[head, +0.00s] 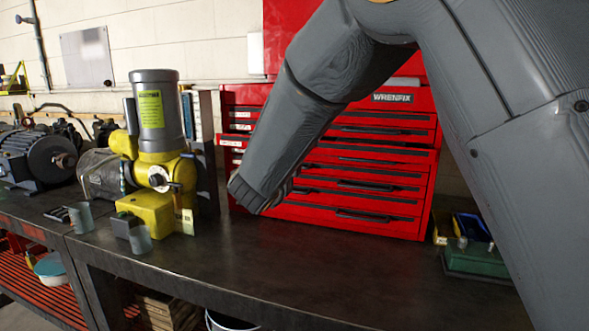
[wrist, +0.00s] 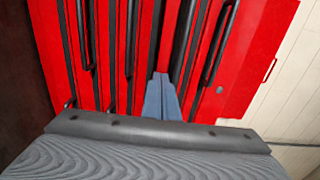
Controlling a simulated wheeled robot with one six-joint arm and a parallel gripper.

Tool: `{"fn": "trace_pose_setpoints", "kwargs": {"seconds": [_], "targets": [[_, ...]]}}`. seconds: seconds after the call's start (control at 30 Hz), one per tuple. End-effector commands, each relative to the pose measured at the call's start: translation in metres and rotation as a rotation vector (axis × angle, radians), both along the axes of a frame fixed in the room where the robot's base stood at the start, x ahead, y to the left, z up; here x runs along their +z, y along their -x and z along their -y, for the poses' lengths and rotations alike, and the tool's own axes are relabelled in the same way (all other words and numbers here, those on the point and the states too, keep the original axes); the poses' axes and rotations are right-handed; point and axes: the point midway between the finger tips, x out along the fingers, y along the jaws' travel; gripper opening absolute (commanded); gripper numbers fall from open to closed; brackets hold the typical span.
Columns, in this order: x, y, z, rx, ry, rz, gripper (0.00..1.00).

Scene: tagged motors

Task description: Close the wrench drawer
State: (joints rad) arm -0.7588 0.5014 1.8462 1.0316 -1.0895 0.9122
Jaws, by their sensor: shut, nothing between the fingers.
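A red tool chest marked WRENFIX (head: 425,205) stands on the bench, with several drawers and dark bar handles. One upper drawer (head: 428,158) seems to stand out a little past its neighbours; my arm hides much of its front. I cannot read which drawer is the wrench drawer. In the wrist view, turned sideways, the drawer fronts (wrist: 55,50) fill the picture. My gripper (wrist: 162,80) is shut and empty, its blue-grey fingertips close to the fronts beside a dark gap. I cannot tell whether they touch. The fingertips are hidden in the head view.
A grey motor (head: 35,155) is further left. Small bins (head: 470,227) and a green box (head: 480,260) sit at the right. The bench front (head: 300,265) is clear.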

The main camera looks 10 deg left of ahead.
Motion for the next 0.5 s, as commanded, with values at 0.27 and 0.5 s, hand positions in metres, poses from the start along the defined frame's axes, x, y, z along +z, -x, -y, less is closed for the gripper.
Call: {"fn": "trace_pose_setpoints", "kwargs": {"seconds": [0.27, 0.5], "targets": [[0.000, -0.024, 0.004, -0.003, -0.001, 0.000, 0.00], [0.001, -0.027, 0.005, -0.003, 0.000, 0.000, 0.00]]}}
